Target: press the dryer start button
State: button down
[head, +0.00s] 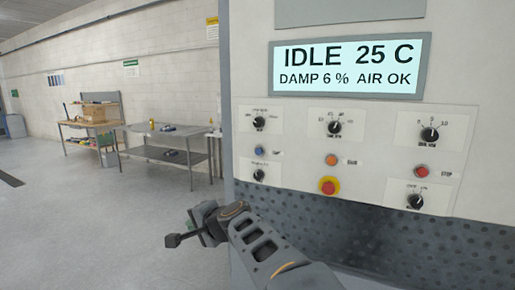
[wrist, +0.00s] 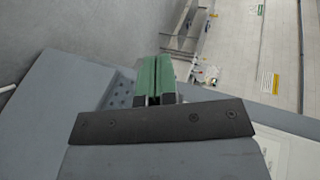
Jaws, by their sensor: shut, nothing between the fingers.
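The machine's control panel (head: 378,152) fills the right half of the head view. It bears a blue button (head: 259,151), an orange button (head: 331,160), a red button marked STOP (head: 421,171), and a larger red button on a yellow ring (head: 329,187). The labels by the blue and orange buttons are too small to read surely, so I cannot tell which is the dryer start. My gripper (head: 173,240) is left of the panel and below its buttons, pointing left and touching nothing. The wrist view shows its green fingers (wrist: 153,76) shut with nothing between them.
The display (head: 348,68) reads IDLE 25 C, DAMP 6 %, AIR OK. Several black knobs, one at upper right (head: 429,134), surround the buttons. A dark perforated panel (head: 400,237) lies below. A metal table (head: 160,153) stands at the back left; the floor between is clear.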

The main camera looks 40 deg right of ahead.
aim_at(259, 151)
jog(key=w+d+r+m+t+h+p, duration=0.1)
jog(key=w+d+r+m+t+h, duration=0.1)
jog(key=d+r+m+h, duration=0.2)
jog(key=w+d+r+m+t+h+p, duration=0.1)
jog(key=w+d+r+m+h, duration=0.1)
jog(key=d+r+m, duration=0.6)
jog(key=d+m+h, duration=0.1)
jog(key=d+m, duration=0.2)
jog(key=d, duration=0.2)
jog(key=shift+w+d+t+h, duration=0.15)
jog(key=shift+t+h, duration=0.25)
jog(key=shift+d, duration=0.1)
jog(key=shift+w+d+f+p, duration=0.1)
jog(key=shift+w+d+p, duration=0.6)
jog(key=shift+d, duration=0.55)
jog(key=shift+w+d+r+p, duration=0.1)
jog(key=shift+w+d+p, duration=0.65)
jog(key=shift+d, duration=0.5)
jog(key=shift+w+d+f+p, duration=0.1)
jog(key=shift+w+d+p, duration=0.6)
jog(key=shift+d, duration=0.55)
jog(key=shift+d, duration=0.15)
jog(key=shift+w+d, duration=0.2)
jog(key=shift+d, duration=0.05)
